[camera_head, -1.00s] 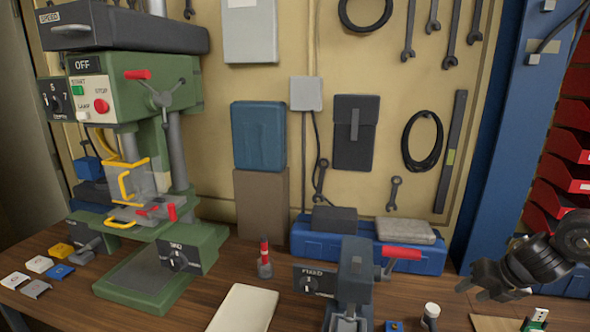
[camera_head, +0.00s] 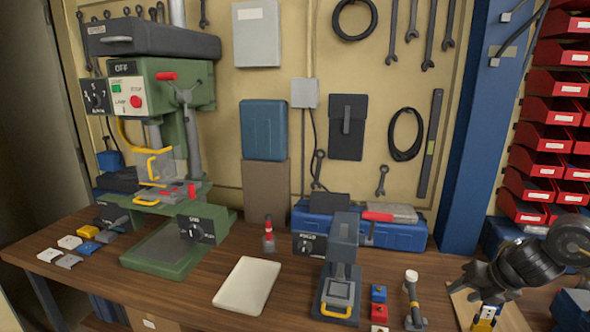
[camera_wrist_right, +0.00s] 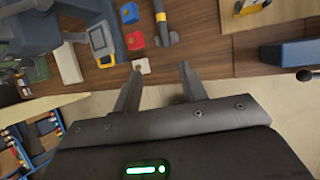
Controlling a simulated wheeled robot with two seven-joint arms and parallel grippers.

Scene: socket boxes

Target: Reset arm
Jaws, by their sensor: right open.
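My right gripper (camera_head: 470,288) is at the right of the workbench in the head view, above a light wooden board (camera_head: 512,318). A small yellow, white and blue piece (camera_head: 486,317) shows just below it on the board. In the right wrist view my right gripper (camera_wrist_right: 160,67) has its two fingers apart with nothing between them. The fingers point toward the bench edge, near a small white block (camera_wrist_right: 142,66). My left arm and gripper are not in view.
A green drill press (camera_head: 165,250) stands at the left, and a grey press (camera_head: 342,262) in the middle. Small blue (camera_head: 378,293) and red (camera_head: 379,312) blocks and a hammer-like tool (camera_head: 413,300) lie left of my gripper. A cream tray (camera_head: 247,284) lies on the bench. Red bins (camera_head: 545,165) are at the right.

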